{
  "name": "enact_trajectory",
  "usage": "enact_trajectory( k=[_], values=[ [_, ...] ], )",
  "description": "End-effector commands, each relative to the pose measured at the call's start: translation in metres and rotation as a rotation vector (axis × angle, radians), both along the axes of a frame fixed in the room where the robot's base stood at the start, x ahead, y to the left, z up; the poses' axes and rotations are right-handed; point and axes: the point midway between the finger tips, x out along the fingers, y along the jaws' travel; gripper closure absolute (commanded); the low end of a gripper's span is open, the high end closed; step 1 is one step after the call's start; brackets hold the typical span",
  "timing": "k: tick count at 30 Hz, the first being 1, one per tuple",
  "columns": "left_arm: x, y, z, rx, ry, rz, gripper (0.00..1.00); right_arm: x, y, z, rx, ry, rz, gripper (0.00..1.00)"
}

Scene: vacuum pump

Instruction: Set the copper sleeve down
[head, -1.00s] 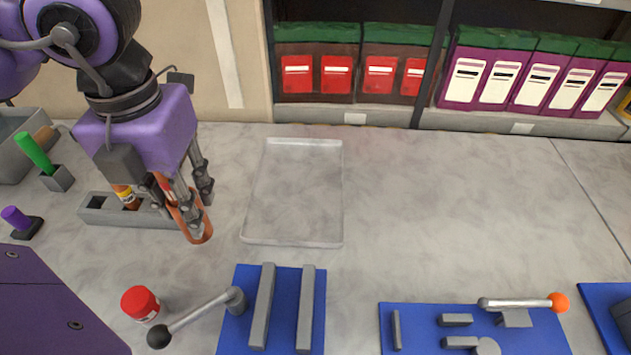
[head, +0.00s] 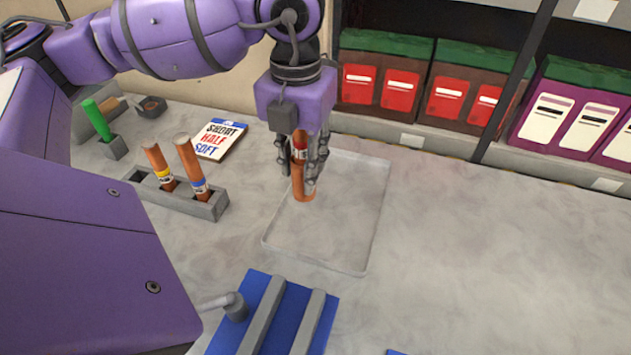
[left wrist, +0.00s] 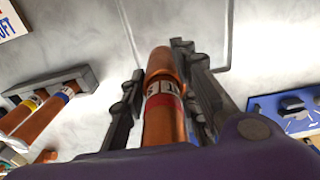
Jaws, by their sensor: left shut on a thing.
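The copper sleeve (head: 303,189), a tube with a red band, is upright in my left gripper (head: 302,163). The gripper is shut on it, with its fingers on either side and the lower end sticking out below. In the head view the sleeve is over the left part of the clear shallow tray (head: 338,225). I cannot tell whether its lower end touches the tray. The left wrist view shows the sleeve (left wrist: 163,70) between the fingers, its red band in sight. My right gripper is not in view.
A grey rack (head: 205,211) left of the tray holds two more copper sleeves, one yellow-banded (head: 157,163) and one blue-banded (head: 189,162). A printed card (head: 219,139) lies behind it. A blue fixture (head: 258,292) stands in front. The right part of the tray is empty.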

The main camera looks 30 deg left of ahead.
Motion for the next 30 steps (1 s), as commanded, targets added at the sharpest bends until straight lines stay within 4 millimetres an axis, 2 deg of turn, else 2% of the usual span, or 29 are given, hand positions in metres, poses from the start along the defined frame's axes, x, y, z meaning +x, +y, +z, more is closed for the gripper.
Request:
enact_trajectory(
  k=[3, 7, 14, 20, 30],
  values=[
    [0.016, 0.0, -0.023, -0.001, 0.006, 0.0, 1.0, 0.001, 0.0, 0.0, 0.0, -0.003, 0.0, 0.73],
    [0.028, 0.0, -0.037, 0.0, 0.004, 0.0, 1.0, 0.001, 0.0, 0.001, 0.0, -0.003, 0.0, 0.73],
    [0.038, 0.0, -0.049, 0.0, 0.004, 0.0, 1.0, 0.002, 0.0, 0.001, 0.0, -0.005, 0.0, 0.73],
    [0.039, 0.0, -0.078, 0.002, 0.005, 0.001, 1.0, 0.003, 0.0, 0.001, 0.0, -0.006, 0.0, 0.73],
    [0.039, 0.0, -0.083, 0.002, 0.003, 0.0, 1.0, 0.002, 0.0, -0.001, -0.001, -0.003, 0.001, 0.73]
  ],
)
